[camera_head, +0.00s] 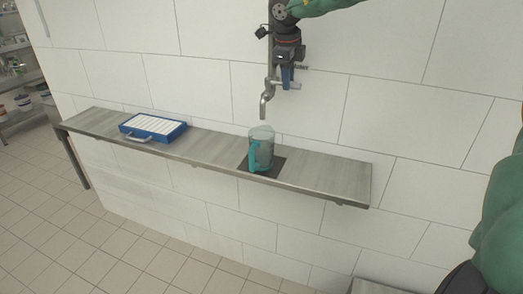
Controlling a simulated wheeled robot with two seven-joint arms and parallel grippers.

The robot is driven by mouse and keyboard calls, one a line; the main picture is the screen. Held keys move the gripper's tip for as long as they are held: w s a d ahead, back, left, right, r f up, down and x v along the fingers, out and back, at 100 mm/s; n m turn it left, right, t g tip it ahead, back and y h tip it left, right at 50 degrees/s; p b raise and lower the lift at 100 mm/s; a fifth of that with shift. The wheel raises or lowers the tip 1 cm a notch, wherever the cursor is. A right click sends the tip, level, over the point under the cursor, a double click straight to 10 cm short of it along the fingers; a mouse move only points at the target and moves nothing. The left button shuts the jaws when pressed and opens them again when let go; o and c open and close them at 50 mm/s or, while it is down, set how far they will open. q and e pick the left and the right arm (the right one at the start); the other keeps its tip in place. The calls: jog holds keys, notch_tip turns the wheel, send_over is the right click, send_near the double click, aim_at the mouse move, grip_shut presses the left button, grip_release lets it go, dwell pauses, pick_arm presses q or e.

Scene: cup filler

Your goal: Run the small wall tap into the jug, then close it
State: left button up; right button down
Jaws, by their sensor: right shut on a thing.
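The small wall tap (266,97) sticks out from the white tiled wall, with its curved spout pointing down. My right gripper (287,66) reaches in from the top right and is shut on the tap's blue handle (287,80), partly hiding it. The clear teal jug (262,150) stands upright on a dark mat (278,168) on the shelf, below the spout. Its lower part looks darker than the top; I cannot tell the water level. I see no clear stream between spout and jug. My left gripper is not in view.
A narrow grey wall shelf (325,178) runs across the view. A blue case with white strips (153,127) lies on its left part. The shelf is bare to the right of the jug. Stocked racks (15,80) stand at the far left over a tiled floor.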

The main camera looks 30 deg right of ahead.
jog(key=shift+w+d+r+n, duration=0.1)
jog(key=shift+w+d+n, duration=0.05)
jog(key=shift+n, duration=0.45)
jog(key=shift+w+d+b, duration=0.1)
jog(key=shift+b, duration=0.25)
jog(key=shift+r, duration=0.1)
jog(key=c, duration=1.4)
grip_release()
jog(key=shift+d, duration=0.1)
jog(key=shift+o, duration=1.4)
jog(key=shift+w+d+f, duration=0.15)
jog(key=shift+f, duration=0.05)
